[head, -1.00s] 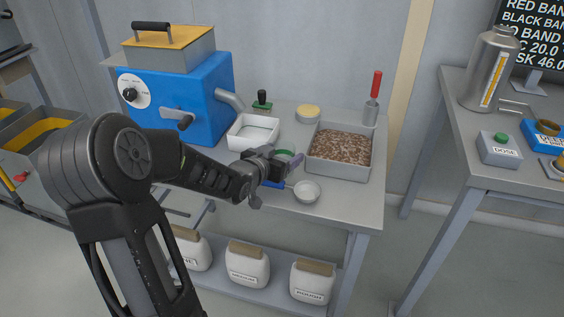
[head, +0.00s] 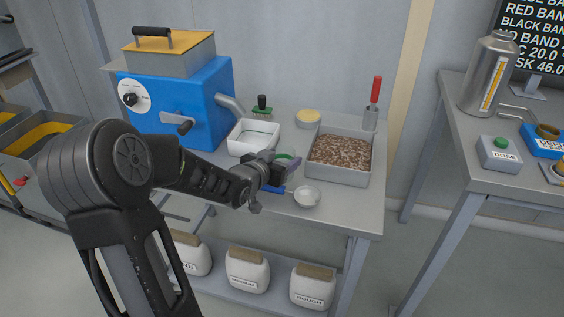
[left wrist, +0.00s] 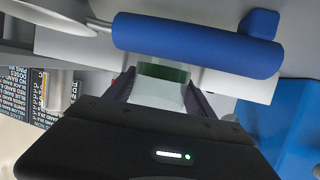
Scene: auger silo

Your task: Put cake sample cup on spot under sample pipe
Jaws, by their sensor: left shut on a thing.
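My left gripper (head: 287,166) is low over the middle table's front part, between the white tray and the grey bin. In the left wrist view it is shut on a clear cup with a green band (left wrist: 162,72). In the head view only a little green of this cup (head: 285,156) shows behind the fingers. I cannot tell whether it touches the table. A grey pipe (head: 229,103) slants down from the blue machine (head: 205,95) toward the white tray (head: 253,137). I cannot tell a marked spot under it. My right gripper is not in view.
A scoop (head: 307,196) with a blue handle (left wrist: 195,45) lies close to the gripper. The grey bin (head: 340,174) of brown bits stands to the right. A yellow-topped round dish (head: 308,118), a green stamp-like tool (head: 262,107) and a red-handled tool (head: 374,104) stand behind.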

